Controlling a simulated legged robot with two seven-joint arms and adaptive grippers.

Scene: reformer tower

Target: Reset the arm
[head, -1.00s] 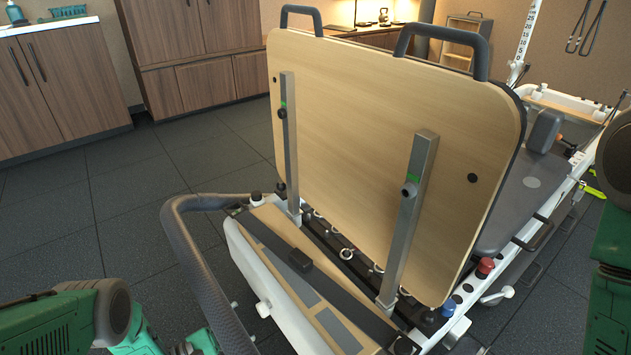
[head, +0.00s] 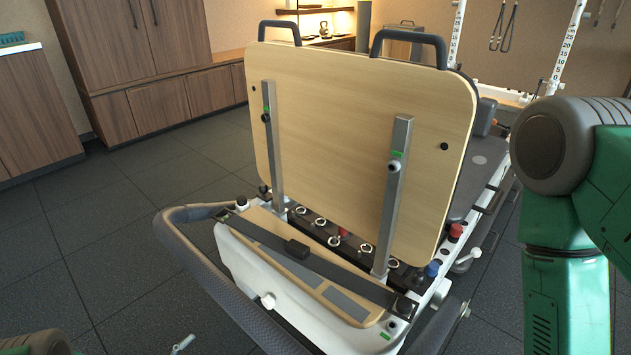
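My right arm (head: 565,200), green with a grey joint, stands raised at the right edge of the head view. Its gripper is outside the picture. Only a small green part of my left arm (head: 40,343) shows at the bottom left corner, and its gripper is out of view. Neither arm visibly touches the reformer. The reformer's upright wooden board (head: 340,150) stands in the middle, with two black handles on top and two grey metal posts in front.
A dark curved rail (head: 205,265) rounds the reformer's near left end. White base parts, a black strap (head: 320,265) and red and blue knobs lie below the board. Wooden cabinets (head: 130,60) line the back left. Dark tiled floor (head: 110,220) is clear at left.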

